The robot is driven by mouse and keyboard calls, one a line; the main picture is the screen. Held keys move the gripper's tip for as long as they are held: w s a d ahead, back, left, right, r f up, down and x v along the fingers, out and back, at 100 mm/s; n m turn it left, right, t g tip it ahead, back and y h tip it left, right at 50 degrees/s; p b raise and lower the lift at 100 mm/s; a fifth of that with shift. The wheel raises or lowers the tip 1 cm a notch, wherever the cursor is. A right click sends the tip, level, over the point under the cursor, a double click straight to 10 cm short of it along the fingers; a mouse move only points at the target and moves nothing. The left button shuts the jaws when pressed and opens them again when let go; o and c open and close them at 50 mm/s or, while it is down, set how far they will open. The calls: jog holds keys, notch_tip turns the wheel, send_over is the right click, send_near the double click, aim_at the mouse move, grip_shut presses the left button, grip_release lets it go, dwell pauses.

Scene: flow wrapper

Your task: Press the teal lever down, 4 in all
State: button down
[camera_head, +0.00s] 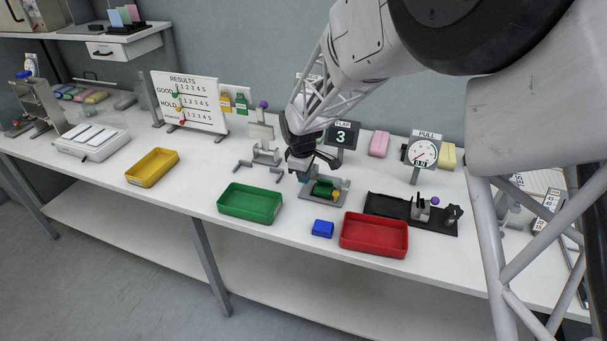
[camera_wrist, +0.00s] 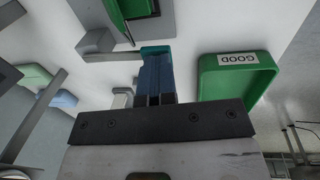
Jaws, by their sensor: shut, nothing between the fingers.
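My gripper (camera_head: 303,177) is shut with nothing between its fingers, pointing down at the left end of the small grey station (camera_head: 312,197). In the wrist view my fingers (camera_wrist: 154,78) are side by side, and the teal lever (camera_wrist: 157,50) shows as a strip right at their tips. I cannot tell whether they touch it or how far down it is. In the head view my gripper mostly hides the lever. A green part (camera_head: 323,187) and a yellow piece (camera_head: 336,195) sit on the station.
A sign (camera_head: 342,135) showing 3 stands behind the station. The green tray (camera_head: 222,205) is front left, the blue block (camera_head: 322,229) and red tray (camera_head: 344,238) are in front. A black fixture (camera_head: 448,228) and PULL gauge (camera_head: 422,150) stand right, a grey stand (camera_head: 264,155) left.

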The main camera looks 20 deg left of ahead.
jog(key=shift+r, duration=0.1)
notch_tip(320, 180, up, 14)
jog(key=shift+w, duration=0.4)
dwell(0.3)
dwell(1.0)
jog(key=s+d+r+m, duration=0.3)
jog(key=s+d, duration=0.1)
jog(key=d, duration=0.5)
jog(key=s+d+r+m, duration=0.3)
jog(key=s+d, duration=0.1)
jog(key=d, duration=0.5)
jog(key=s+d+r+m, duration=0.3)
jog(key=s+d, duration=0.1)
jog(key=d, duration=0.5)
jog(key=s+d+f+m, duration=0.1)
jog(key=s+d+m, duration=0.3)
jog(key=s+d, duration=0.4)
jog(key=s+d+f+m+t, duration=0.1)
jog(key=s+d+m, duration=0.4)
jog(key=s, duration=1)
jog(key=d+f, duration=0.1)
jog(key=d, duration=0.2)
jog(key=shift+d, duration=0.4)
